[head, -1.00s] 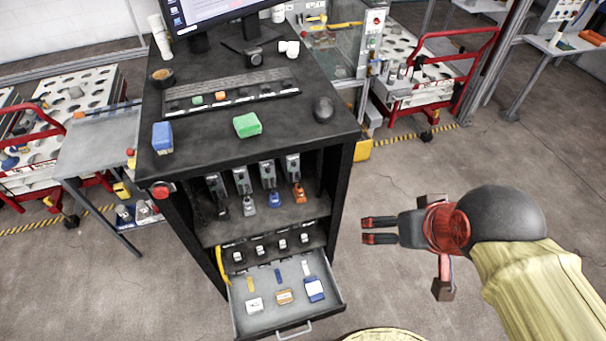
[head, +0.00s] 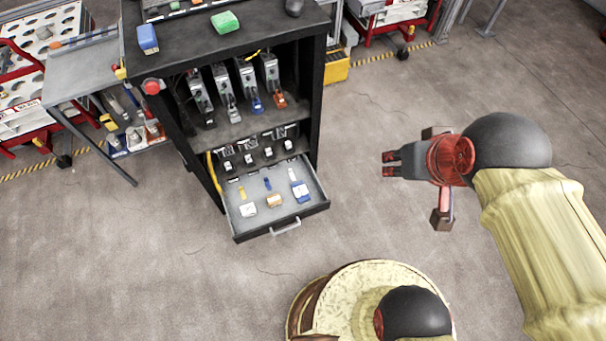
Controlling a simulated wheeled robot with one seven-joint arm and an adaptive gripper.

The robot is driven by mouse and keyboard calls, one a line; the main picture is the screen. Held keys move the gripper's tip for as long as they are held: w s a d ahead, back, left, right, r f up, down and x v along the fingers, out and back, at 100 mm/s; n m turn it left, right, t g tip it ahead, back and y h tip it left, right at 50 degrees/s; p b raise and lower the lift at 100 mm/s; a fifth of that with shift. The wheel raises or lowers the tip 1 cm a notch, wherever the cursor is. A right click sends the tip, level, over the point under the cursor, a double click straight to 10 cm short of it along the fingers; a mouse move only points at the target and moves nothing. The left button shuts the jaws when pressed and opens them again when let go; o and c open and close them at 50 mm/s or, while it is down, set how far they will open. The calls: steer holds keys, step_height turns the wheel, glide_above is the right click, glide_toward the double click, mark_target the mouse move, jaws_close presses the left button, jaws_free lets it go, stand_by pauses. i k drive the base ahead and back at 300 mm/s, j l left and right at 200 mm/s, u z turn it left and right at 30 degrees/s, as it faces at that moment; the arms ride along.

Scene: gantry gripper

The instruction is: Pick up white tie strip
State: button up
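The open drawer (head: 236,226) at the bottom of the black workstation holds three small strips in its back part. The one at the right, a small pale strip (head: 292,174), looks like the white tie strip. A blue strip (head: 267,184) and a yellow strip (head: 242,193) lie to its left. My gripper (head: 388,164) is to the right of the drawer in the picture, over the floor and well apart from it. Its two fingers point left with a gap between them, and nothing is held.
In front of the strips lie a white item (head: 248,209), an orange-brown item (head: 274,201) and a blue-and-white item (head: 301,192). Several tools hang in the shelf above. The workstation top (head: 178,57) carries a green block (head: 225,22) and a blue block (head: 147,39). Floor around the drawer is clear.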

mark_target(293, 176)
steer(key=j+z, duration=0.2)
steer(key=z, duration=0.2)
steer(key=j+z, duration=0.15)
steer(key=z, duration=0.2)
steer(key=j+z, duration=0.2)
steer(key=z, duration=0.2)
steer(key=j+z, duration=0.2)
steer(key=z, duration=0.15)
steer(key=k+j, duration=0.15)
steer(key=j, duration=0.25)
steer(key=k+j, duration=0.15)
steer(key=j, duration=0.2)
steer(key=k+j, duration=0.15)
steer(key=j, duration=0.25)
steer(key=k+j, duration=0.15)
steer(key=j, duration=0.2)
steer(key=k+j, duration=0.15)
steer(key=j, duration=0.25)
steer(key=k+j, duration=0.2)
steer(key=j, duration=0.15)
steer(key=k+j, duration=0.15)
steer(key=j, duration=0.25)
steer(key=k+j, duration=0.15)
steer(key=j, duration=0.25)
